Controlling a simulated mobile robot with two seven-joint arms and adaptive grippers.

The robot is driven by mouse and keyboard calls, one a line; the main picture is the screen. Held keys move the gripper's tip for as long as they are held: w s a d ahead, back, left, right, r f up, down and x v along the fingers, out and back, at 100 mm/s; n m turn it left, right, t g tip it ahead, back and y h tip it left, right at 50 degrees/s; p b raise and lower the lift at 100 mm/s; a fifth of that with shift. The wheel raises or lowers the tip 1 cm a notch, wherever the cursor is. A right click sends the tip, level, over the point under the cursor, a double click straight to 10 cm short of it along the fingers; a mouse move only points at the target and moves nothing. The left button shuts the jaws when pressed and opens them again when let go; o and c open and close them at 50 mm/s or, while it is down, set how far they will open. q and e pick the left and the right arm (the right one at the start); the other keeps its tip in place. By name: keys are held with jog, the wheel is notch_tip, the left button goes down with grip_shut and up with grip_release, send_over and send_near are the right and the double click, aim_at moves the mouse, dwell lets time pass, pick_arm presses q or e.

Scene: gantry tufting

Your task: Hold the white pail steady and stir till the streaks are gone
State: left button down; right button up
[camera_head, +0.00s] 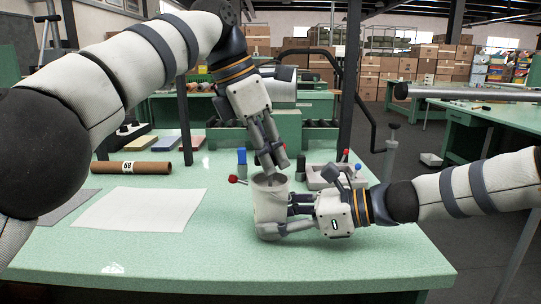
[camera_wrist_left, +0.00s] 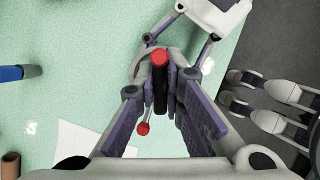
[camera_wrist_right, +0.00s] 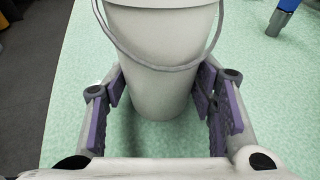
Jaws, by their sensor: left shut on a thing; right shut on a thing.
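The white pail (camera_head: 270,200) stands upright near the table's front right. In the right wrist view the pail (camera_wrist_right: 160,85) sits between the purple finger pads, its wire handle hanging across its side. My right gripper (camera_head: 285,215) is shut on the pail from the right. My left gripper (camera_head: 271,160) is above the pail, pointing down, shut on a stirrer with a black handle (camera_wrist_left: 161,97) and red end (camera_wrist_left: 160,58). The stirrer's lower end is hidden. The pail's inside is dark in the head view, and I cannot make out any streaks.
The green table (camera_head: 300,270) is clear in front. A white sheet (camera_head: 140,209) and a brown roll (camera_head: 131,168) lie to the left. A blue-topped item (camera_head: 242,160) and a red-knobbed rod (camera_head: 233,179) are close behind the pail. A grey tray (camera_head: 320,182) is behind my right gripper.

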pick_arm(q)
jog(key=shift+m, duration=0.3)
dwell(0.4)
jog(key=c, duration=1.7)
grip_release()
